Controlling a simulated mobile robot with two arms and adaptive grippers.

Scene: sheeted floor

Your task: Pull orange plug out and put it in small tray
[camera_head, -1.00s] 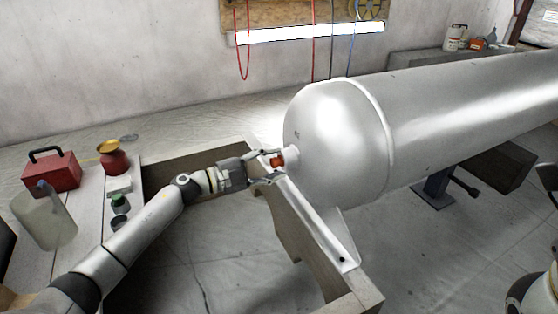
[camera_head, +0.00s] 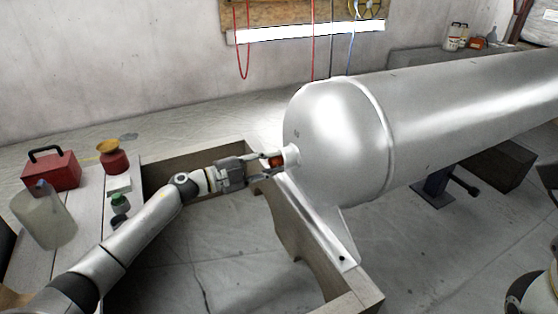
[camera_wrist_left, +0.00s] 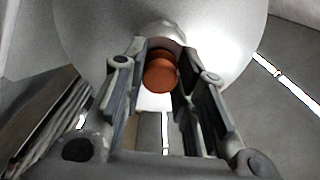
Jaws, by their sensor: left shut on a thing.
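The orange plug (camera_head: 276,161) is at the short neck (camera_head: 291,155) on the rounded end of the large silver tank (camera_head: 330,130). My left gripper (camera_head: 278,165) is shut on the plug, with a finger on each side. In the left wrist view the plug (camera_wrist_left: 160,75) sits between the fingers, in front of the tank end; I cannot tell if it is still seated in the neck. A small pale flat item (camera_head: 118,184), perhaps the small tray, lies on the bench at left. My right gripper is not in view.
On the left bench stand a red toolbox (camera_head: 50,170), a translucent jug (camera_head: 43,212), a red can with a yellow top (camera_head: 114,157) and a green-topped bottle (camera_head: 120,204). A wooden frame (camera_head: 300,232) runs below the tank end.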

